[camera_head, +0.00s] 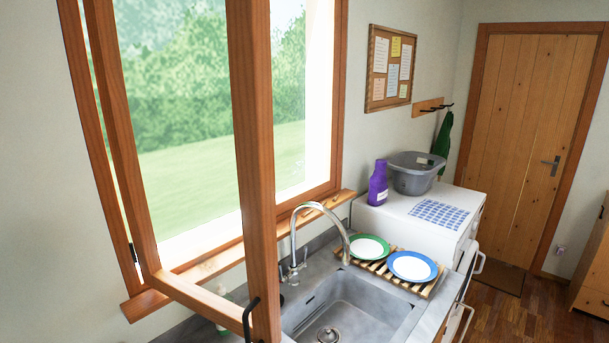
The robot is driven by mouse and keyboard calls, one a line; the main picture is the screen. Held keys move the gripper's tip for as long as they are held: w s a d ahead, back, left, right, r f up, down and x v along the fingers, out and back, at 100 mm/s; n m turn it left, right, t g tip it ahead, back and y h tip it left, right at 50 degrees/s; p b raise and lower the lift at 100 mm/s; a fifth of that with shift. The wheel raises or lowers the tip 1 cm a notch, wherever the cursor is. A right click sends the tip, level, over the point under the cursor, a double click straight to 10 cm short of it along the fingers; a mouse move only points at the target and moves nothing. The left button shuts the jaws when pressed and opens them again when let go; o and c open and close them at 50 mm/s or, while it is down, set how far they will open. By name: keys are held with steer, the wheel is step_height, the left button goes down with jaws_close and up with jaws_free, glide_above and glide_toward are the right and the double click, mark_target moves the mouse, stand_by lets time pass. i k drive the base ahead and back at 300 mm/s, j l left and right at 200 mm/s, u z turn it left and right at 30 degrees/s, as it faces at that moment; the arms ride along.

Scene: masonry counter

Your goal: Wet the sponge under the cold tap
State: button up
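The chrome tap (294,243) has a high curved spout reaching over the grey sink (365,300). Small levers (290,268) stand at its base; I cannot tell which is cold. No water is visible at the spout. The sink basin looks empty, with a round drain (327,335) at the bottom edge of the picture. I see no sponge; part of the counter left of the sink is hidden behind the open window sash. My gripper is not in view.
The wooden window sash (257,170) stands open into the room, left of the tap. A slatted rack (378,267) holds a green-rimmed plate (369,247) and a blue-rimmed plate (412,265). A purple bottle (378,183) and grey tub (414,177) stand on the white appliance (400,219).

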mark_target(303, 264)
steer(key=k+u, duration=0.1)
steer(key=u, duration=0.3)
steer(key=k+u, duration=0.1)
steer(key=u, duration=0.25)
steer(key=k+u, duration=0.1)
steer(key=u, duration=0.3)
steer(key=l+u, duration=0.15)
steer(key=l, duration=1.05)
steer(key=l+u, duration=0.15)
steer(key=l, duration=1.05)
steer(key=l+u, duration=0.2)
steer(key=l, duration=1)
steer(key=k, duration=0.05)
